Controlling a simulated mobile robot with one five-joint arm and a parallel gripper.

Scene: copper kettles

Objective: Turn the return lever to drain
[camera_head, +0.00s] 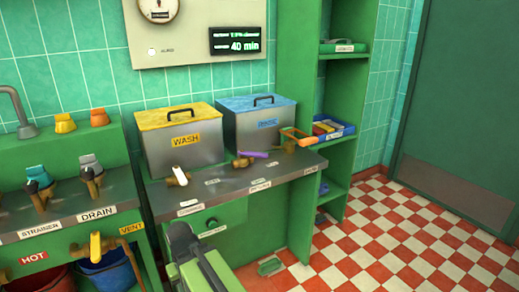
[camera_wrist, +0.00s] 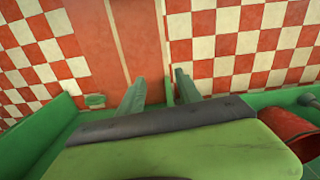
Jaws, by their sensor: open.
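Several valve levers show in the head view. Small labels along the counter edge are too small to read surely, so I cannot tell which is the return lever. A DRAIN label (camera_head: 97,214) is on the left counter's edge. My gripper (camera_wrist: 160,92) is open and empty in the wrist view, over the floor. In the head view my arm is low in the middle, apart from the levers.
A blue tray (camera_head: 335,132) with coloured items is on the right shelf unit. A yellow valve (camera_head: 96,246) sticks out at lower left above a blue bucket (camera_head: 108,275). A red bucket (camera_wrist: 291,137) shows in the wrist view. The checkered floor (camera_head: 400,240) at right is clear.

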